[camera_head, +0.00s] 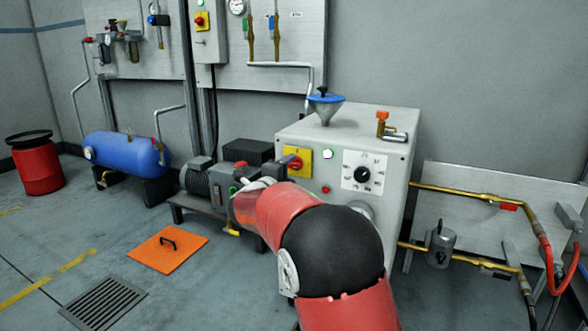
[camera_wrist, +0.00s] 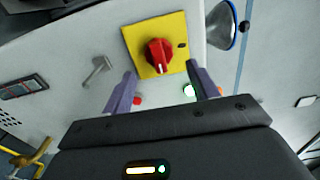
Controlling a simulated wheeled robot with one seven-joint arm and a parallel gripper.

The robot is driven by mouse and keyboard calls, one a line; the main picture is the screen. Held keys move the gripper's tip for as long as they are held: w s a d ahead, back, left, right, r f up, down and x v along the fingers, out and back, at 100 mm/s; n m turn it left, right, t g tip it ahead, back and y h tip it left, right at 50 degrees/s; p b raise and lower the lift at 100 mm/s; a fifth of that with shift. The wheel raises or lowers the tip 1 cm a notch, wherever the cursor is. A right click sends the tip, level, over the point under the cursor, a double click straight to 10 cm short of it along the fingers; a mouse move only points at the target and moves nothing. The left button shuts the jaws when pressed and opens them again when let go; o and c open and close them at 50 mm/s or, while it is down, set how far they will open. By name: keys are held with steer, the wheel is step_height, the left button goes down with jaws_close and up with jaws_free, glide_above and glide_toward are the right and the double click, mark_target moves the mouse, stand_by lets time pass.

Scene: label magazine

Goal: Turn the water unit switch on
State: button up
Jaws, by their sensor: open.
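The water unit (camera_head: 400,190) is a light grey box in the middle of the head view. Its switch is a red rotary knob (camera_wrist: 159,52) on a yellow plate (camera_wrist: 177,27); the yellow plate also shows in the head view (camera_head: 303,155). In the wrist view my gripper (camera_wrist: 165,80) is open and empty, its two purple-grey fingers spread below the knob, one towards each side. The knob appears ahead of the fingertips, not between them. In the head view my red and black arm reaches the front of the unit and hides part of it; the gripper is mostly hidden there.
On the unit's front are a green lamp (camera_head: 327,154), a red button (camera_head: 326,189) and a black dial (camera_head: 362,174). A blue-rimmed funnel (camera_head: 325,103) is on top. A motor pump stands left. An orange plate (camera_head: 167,250) and a grate (camera_head: 104,302) lie on the floor.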

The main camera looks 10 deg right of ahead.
steer(key=v, duration=0.4)
steer(key=s+a+r+n+y, duration=0.1)
steer(key=s+r+n+y, duration=0.1)
steer(key=s+n+y, duration=0.5)
steer(key=s+a+r+n+y, duration=0.25)
steer(key=s+n+y, duration=0.3)
steer(key=n, duration=0.35)
steer(key=s+d+f+n+g+h, duration=0.1)
steer(key=s+d+f+n+g, duration=0.3)
steer(key=s, duration=0.6)
steer(key=s+d+f+n+g, duration=0.1)
steer(key=s+f+n+g, duration=0.1)
steer(key=s+f, duration=0.55)
steer(key=s+d+f+n+g+h, duration=0.1)
steer(key=s+d+f+n+g, duration=0.2)
steer(key=s, duration=0.9)
step_height(320, 180, up, 13)
steer(key=p, duration=1.3)
steer(key=shift+a+r, duration=0.15)
steer(key=shift+w, duration=0.1)
